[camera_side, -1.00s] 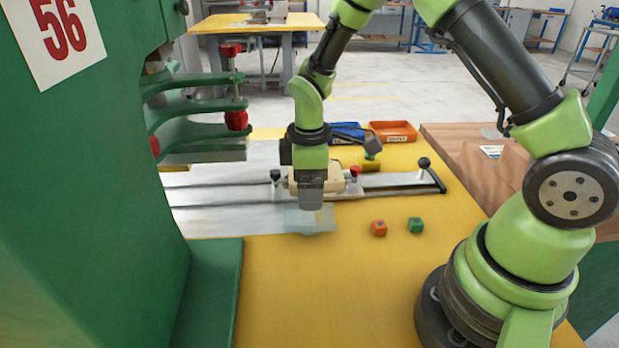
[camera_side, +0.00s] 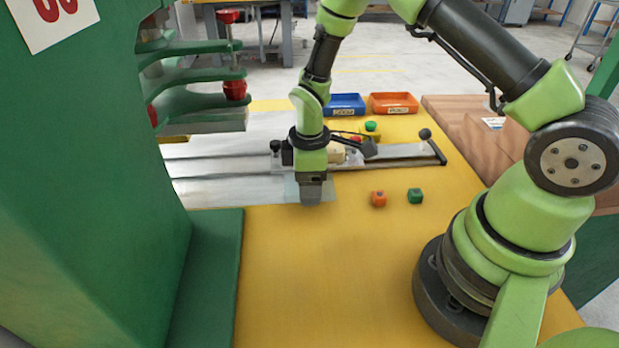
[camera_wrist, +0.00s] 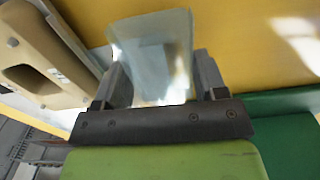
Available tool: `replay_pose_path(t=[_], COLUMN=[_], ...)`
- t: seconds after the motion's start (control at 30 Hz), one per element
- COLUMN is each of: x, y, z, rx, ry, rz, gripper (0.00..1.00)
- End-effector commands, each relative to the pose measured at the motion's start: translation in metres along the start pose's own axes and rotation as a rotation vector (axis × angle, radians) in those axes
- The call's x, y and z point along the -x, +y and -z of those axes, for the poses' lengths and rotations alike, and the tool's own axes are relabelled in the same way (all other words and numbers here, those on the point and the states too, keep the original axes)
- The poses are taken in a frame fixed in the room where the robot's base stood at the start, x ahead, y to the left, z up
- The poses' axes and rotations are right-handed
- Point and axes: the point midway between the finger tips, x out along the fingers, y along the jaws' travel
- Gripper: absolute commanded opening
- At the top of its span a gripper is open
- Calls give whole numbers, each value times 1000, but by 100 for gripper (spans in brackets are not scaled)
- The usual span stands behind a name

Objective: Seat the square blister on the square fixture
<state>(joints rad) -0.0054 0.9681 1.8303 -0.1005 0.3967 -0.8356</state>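The square blister is a clear, thin plastic piece (camera_side: 292,187) at the front edge of the pale metal plate in the side view. In the wrist view the blister (camera_wrist: 152,42) shows between my two fingers. My gripper (camera_side: 311,200) points down over it, low at the table. In the wrist view my gripper (camera_wrist: 163,80) has its fingers apart, one on each side of the blister; whether they press on it is not clear. A cream fixture (camera_side: 338,153) sits behind my gripper, partly hidden; its recessed opening shows at left in the wrist view (camera_wrist: 42,72).
A green press (camera_side: 95,160) with red-knobbed arms stands at left. A sliding rail with a black-knobbed handle (camera_side: 425,134) runs behind my gripper. Blue (camera_side: 346,104) and orange (camera_side: 393,103) bins stand behind. The front yellow table is clear.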

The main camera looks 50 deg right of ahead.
Motion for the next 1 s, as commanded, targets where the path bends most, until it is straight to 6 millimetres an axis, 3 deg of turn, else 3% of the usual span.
replay_pose_path(t=[0.37, 1.0], x=[2, 40], y=[0, 0], z=[0, 0], rx=[0, 0], ry=[1, 1], rz=[-1, -1], gripper=[50, 50])
